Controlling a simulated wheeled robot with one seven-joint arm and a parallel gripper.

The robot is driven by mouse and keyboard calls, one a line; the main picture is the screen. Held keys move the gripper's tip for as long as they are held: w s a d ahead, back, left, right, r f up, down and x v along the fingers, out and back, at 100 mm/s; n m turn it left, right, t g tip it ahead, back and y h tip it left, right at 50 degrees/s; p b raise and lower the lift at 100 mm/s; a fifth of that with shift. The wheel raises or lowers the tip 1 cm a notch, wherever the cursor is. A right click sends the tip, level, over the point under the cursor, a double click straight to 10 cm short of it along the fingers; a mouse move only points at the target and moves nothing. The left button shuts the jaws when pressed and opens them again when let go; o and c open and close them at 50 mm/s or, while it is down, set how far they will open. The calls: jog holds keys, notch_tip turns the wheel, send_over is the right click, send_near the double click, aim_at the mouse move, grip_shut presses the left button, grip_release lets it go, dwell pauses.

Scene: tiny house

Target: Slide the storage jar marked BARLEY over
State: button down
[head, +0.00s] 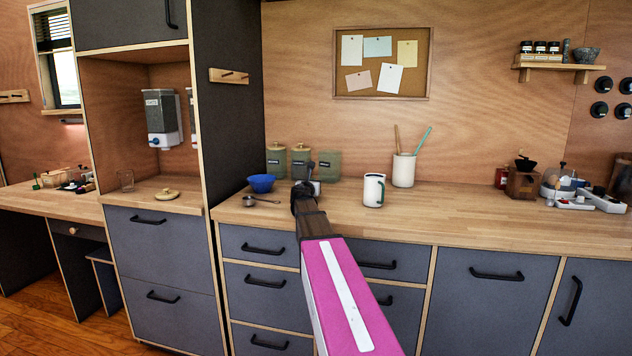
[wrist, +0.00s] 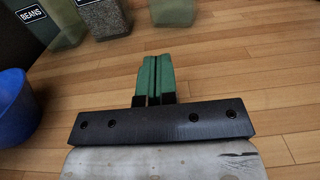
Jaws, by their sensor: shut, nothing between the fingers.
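Several greenish storage jars stand at the back of the counter, left of centre in the head view: a left jar (head: 277,163), a middle jar (head: 299,158) and a right jar (head: 330,168). Their labels are too small to read there. In the wrist view, one jar (wrist: 35,20) reads BEANS. A jar with grainy grey contents (wrist: 106,18) and another green jar (wrist: 172,12) stand farther right, cut off by the top edge. No BARLEY label is readable. My gripper (wrist: 154,60) is shut and empty, low over the counter, its green fingers pointing toward the jars but apart from them.
A blue bowl (head: 261,183) stands left of my gripper, also at the left in the wrist view (wrist: 14,110). A metal scoop (head: 252,201) lies before it.

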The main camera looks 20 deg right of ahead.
jog(key=v, duration=0.8)
jog(key=shift+s, duration=0.1)
jog(key=shift+r, duration=0.1)
